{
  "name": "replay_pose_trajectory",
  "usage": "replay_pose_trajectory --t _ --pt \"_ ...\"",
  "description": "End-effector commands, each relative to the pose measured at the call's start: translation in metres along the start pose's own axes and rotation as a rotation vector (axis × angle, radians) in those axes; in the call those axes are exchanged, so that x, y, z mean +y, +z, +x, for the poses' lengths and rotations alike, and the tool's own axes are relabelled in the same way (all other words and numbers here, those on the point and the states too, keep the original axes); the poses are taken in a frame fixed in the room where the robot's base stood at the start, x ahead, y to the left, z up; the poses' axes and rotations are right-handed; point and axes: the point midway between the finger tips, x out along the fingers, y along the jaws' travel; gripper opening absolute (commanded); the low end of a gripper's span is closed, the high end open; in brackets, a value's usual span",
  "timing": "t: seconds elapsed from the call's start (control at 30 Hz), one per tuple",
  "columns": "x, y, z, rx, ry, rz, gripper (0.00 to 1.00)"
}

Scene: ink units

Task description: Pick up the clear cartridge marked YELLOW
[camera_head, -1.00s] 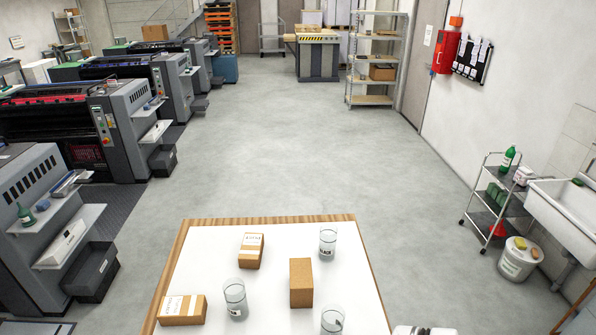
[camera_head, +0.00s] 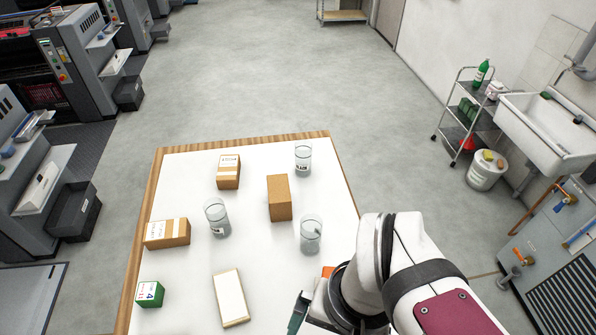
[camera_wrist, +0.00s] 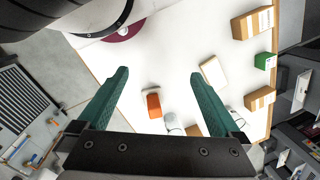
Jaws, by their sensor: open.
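Several clear cylindrical cartridges stand on the white table (camera_head: 190,275). In the head view, one is at the back right (camera_head: 303,160), one at the middle left (camera_head: 217,218), and one at the front right (camera_head: 311,235). The back one's dark label seems to read BLACK; I cannot read the others, so I cannot tell which is YELLOW. My gripper (camera_wrist: 159,76) is open and empty, with green fingers apart above the table. In the head view, one green finger shows low at the front, nearer than the front-right cartridge. The wrist view also shows clear cartridges (camera_wrist: 173,122) beyond the fingers.
Brown cartons stand at the back (camera_head: 228,172), centre (camera_head: 279,198) and left (camera_head: 167,233). A green box (camera_head: 150,293) and a pale flat box (camera_head: 230,297) are at the front. An orange object (camera_wrist: 153,105) shows between my fingers. Bare table lies between the things.

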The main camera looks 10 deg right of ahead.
Motion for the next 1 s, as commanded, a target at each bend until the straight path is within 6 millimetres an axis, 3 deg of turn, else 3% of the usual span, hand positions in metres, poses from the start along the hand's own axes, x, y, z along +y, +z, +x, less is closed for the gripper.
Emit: replay_pose_trajectory --t 0.47,0.57,0.67,0.77,0.8,0.9,1.0 --pt "0.001 -0.002 0.0 -0.014 0.032 -0.047 0.95" --pt "0.007 -0.018 0.003 -0.081 0.21 -0.308 0.95" --pt "0.003 -0.057 0.009 -0.196 0.52 -0.78 0.95" --pt "-0.031 -0.103 0.025 -0.324 0.865 -1.278 0.95" --pt "-0.052 -0.118 0.034 -0.371 1.002 -1.458 0.95" --pt "-0.106 -0.139 0.061 -0.471 1.306 -1.815 0.95" --pt "-0.145 -0.143 0.083 -0.534 1.515 -2.017 0.95"
